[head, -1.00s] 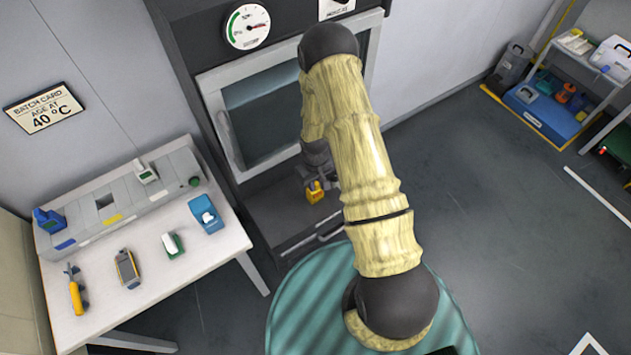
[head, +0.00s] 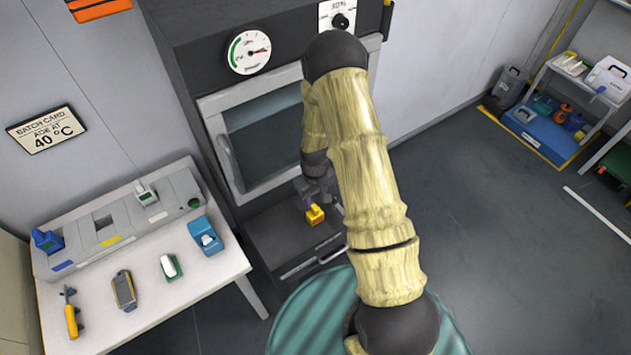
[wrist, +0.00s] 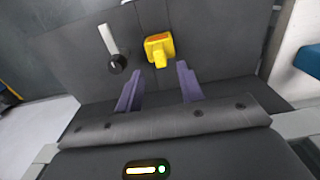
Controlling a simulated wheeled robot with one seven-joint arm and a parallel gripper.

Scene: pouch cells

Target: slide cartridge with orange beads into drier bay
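A small yellow piece (head: 315,214) with an orange top face sits at the dark lower front of the oven cabinet; it also shows in the wrist view (wrist: 159,49). I cannot tell whether beads are in it. My gripper (head: 318,188) is just above it in the head view. In the wrist view my gripper (wrist: 158,84) has its two purple-grey fingers wide apart, with nothing between them, and the yellow piece lies beyond the tips.
The white table (head: 150,325) at left holds a blue-and-white item (head: 206,236), a green-and-white item (head: 171,267) and a handheld meter (head: 124,291). The oven door (head: 265,135) is shut. A blue tray (head: 535,140) with orange items is at far right.

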